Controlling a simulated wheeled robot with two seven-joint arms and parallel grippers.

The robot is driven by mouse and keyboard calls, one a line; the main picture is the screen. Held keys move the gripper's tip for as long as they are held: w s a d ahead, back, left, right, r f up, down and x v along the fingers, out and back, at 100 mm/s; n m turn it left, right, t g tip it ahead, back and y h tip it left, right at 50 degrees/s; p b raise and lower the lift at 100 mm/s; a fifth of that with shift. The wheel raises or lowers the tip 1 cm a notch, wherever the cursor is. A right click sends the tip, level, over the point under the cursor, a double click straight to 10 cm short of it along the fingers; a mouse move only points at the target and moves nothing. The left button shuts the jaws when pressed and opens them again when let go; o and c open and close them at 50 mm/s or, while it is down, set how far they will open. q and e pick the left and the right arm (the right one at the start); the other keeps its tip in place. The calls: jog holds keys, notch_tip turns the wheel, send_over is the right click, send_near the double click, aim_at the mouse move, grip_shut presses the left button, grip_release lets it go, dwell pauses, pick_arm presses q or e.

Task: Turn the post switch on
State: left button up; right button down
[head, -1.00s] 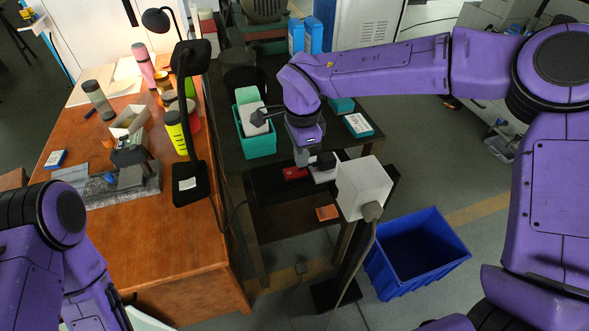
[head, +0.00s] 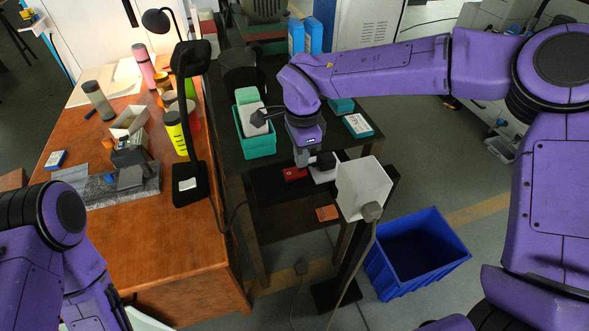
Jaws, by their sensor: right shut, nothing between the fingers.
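The post switch appears to be the white box (head: 363,189) on a dark post, with a grey cable fitting at its lower front. Its switch face is turned away from the head view, so the lever or button and its setting are hidden. My right gripper (head: 312,163) is shut and empty, pointing down just left of the box's upper left edge. A smaller white piece shows beside its fingers. I cannot tell whether the fingertips touch the switch. My left arm shows at the lower left, but its gripper is out of view.
A wooden desk (head: 150,250) with a black lamp, bottles and boxes stands at the left. A dark table behind the post carries a teal bin (head: 256,143) and a red item (head: 294,174). A blue open crate (head: 418,252) stands on the floor right of the post.

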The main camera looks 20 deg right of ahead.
jog(key=shift+f+b, duration=0.4)
jog(key=shift+f, duration=0.6)
dwell(0.8)
notch_tip(320, 180, up, 2)
jog(key=p, duration=0.2)
jog(key=shift+r+p, duration=0.2)
jog(key=shift+p, duration=0.2)
notch_tip(320, 180, up, 2)
jog(key=shift+r+p, duration=0.15)
jog(key=shift+p, duration=1.05)
notch_tip(320, 180, up, 2)
jog(key=p, duration=0.3)
jog(key=shift+r, duration=0.25)
jog(key=shift+f, duration=0.1)
